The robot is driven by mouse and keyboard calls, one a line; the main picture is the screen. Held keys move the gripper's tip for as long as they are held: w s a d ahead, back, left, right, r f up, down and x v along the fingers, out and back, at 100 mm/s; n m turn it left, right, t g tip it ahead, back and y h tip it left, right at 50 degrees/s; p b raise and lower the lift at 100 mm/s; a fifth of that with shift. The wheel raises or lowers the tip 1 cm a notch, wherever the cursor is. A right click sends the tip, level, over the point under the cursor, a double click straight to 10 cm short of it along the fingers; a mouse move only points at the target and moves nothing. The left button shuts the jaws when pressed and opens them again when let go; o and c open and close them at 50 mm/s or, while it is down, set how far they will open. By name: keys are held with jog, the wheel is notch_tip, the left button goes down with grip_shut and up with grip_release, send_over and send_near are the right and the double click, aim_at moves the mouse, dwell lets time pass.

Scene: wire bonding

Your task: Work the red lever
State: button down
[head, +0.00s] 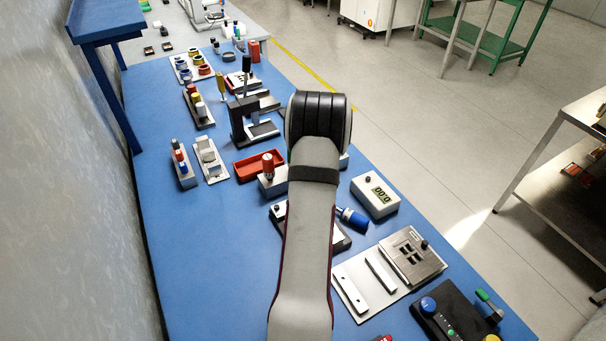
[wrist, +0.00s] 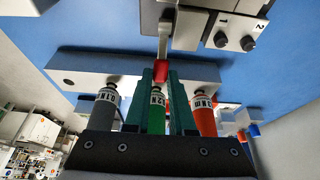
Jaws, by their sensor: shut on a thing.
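The red lever shows in the wrist view as a red knob (wrist: 160,70) on the end of a narrow metal arm (wrist: 164,42), which comes from a grey housing. My gripper (wrist: 161,76) has two teal fingers, and they are shut on the red knob at their tips. The fingers hide part of the knob's sides. In the head view my own arm covers the gripper and the lever.
Two black knobs (wrist: 234,42) are near the lever. In the head view, a timer box (head: 375,196) and several fixtures crowd the blue bench (head: 215,250).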

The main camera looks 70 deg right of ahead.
jog(key=shift+a+r+t, duration=0.15)
jog(key=shift+a+t, duration=0.05)
jog(key=shift+t, duration=0.2)
jog(key=shift+s+r+h, duration=0.1)
jog(key=shift+h, duration=0.4)
jog(key=c, duration=0.8)
grip_release()
jog(key=shift+s, duration=0.1)
jog(key=shift+o, duration=0.2)
jog(key=v, duration=1.6)
jog(key=shift+s, duration=0.15)
